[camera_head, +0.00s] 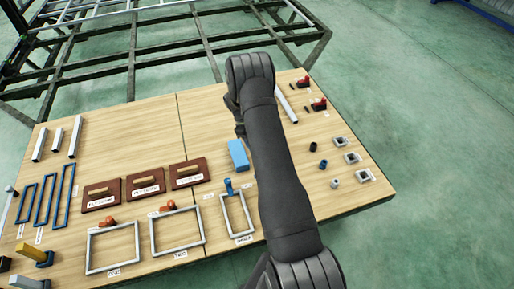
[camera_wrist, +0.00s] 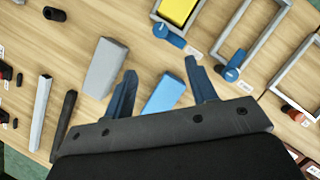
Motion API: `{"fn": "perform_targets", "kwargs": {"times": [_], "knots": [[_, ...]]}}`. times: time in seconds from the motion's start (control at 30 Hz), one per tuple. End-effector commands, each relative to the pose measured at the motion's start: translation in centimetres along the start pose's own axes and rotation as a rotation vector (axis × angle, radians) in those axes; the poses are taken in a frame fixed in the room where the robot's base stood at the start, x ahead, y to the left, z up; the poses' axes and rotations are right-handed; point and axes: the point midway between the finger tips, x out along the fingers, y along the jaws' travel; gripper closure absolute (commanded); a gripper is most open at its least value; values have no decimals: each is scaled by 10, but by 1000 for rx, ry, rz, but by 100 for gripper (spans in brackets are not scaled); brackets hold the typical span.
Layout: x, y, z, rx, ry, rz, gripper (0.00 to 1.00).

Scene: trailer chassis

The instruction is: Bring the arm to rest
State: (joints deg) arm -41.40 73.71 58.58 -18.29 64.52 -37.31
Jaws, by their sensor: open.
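My dark arm (camera_head: 275,160) reaches out over the wooden table in the head view. My gripper (camera_wrist: 160,67) shows in the wrist view with its two blue fingers spread apart and nothing held between them. A light blue block (camera_wrist: 165,93) lies on the table, seen in the gap between the fingers; I cannot tell how far below them it is. In the head view the same blue block (camera_head: 238,154) lies just left of my arm, and my gripper is mostly hidden by the arm there.
The wooden table (camera_head: 150,130) holds grey frames (camera_head: 112,225), brown boards (camera_head: 145,183), silver tubes (camera_head: 75,137) and small square parts (camera_head: 352,158). A grey block (camera_wrist: 105,66) lies left of the fingers. A dark metal chassis (camera_head: 110,50) stands behind. The table's back middle is clear.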

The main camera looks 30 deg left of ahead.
Motion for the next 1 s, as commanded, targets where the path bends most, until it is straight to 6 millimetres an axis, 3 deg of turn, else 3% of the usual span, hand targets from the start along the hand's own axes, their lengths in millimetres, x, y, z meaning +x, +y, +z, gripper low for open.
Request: {"fn": "perform_targets", "kwargs": {"times": [0.37, 0.53, 0.67, 1.0], "knots": [[-4, 0, 0, 0, 0, 0, 48], [4, 0, 0, 0, -1, -1, 48], [22, 0, 0, 0, -2, -3, 48], [90, 0, 0, 0, -1, -2, 48]]}}
